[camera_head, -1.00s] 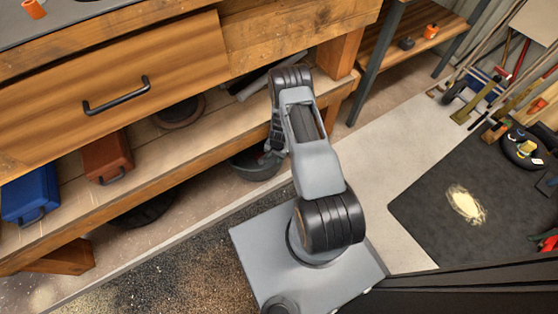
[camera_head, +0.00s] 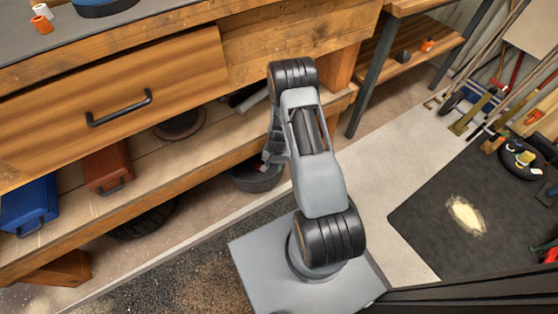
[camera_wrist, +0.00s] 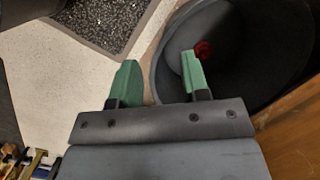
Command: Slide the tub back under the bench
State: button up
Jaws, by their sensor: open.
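The tub (camera_head: 257,178) is a dark grey round container on the floor at the front edge of the bench's lower shelf, partly hidden by my arm. In the wrist view the tub (camera_wrist: 250,50) fills the upper right, its near rim curving down between my fingers. My gripper (camera_wrist: 160,76) is open with green fingertips. The left finger appears outside the rim and the right finger over the tub's inside; I cannot tell whether either touches it. A small red thing (camera_wrist: 203,49) shows inside the tub. The wooden bench (camera_head: 240,50) stands above and behind.
A blue box (camera_head: 28,203) and a red-brown box (camera_head: 107,166) stand on the lower shelf. A dark tyre (camera_head: 143,219) lies under it to the left. A dark speckled mat (camera_head: 170,270) is in front. Pale floor to the right (camera_head: 375,190) is clear up to a black mat (camera_head: 440,245).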

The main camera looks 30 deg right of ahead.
jog(key=s+a+r+n, duration=0.2)
jog(key=r, duration=1)
jog(key=s+a+r+n, duration=0.2)
jog(key=r+n, duration=0.1)
jog(key=r, duration=0.8)
jog(key=s+a+r+n+t+h, duration=0.1)
jog(key=s+r+t, duration=0.1)
jog(key=s+r, duration=0.2)
jog(key=s+a+r+n+t+h, duration=0.1)
jog(key=s+r+n+t, duration=0.1)
jog(key=s+r, duration=0.3)
jog(key=v, duration=0.4)
jog(key=shift+w+a+r, duration=0.25)
jog(key=shift+a+r, duration=0.05)
jog(key=shift+r, duration=0.1)
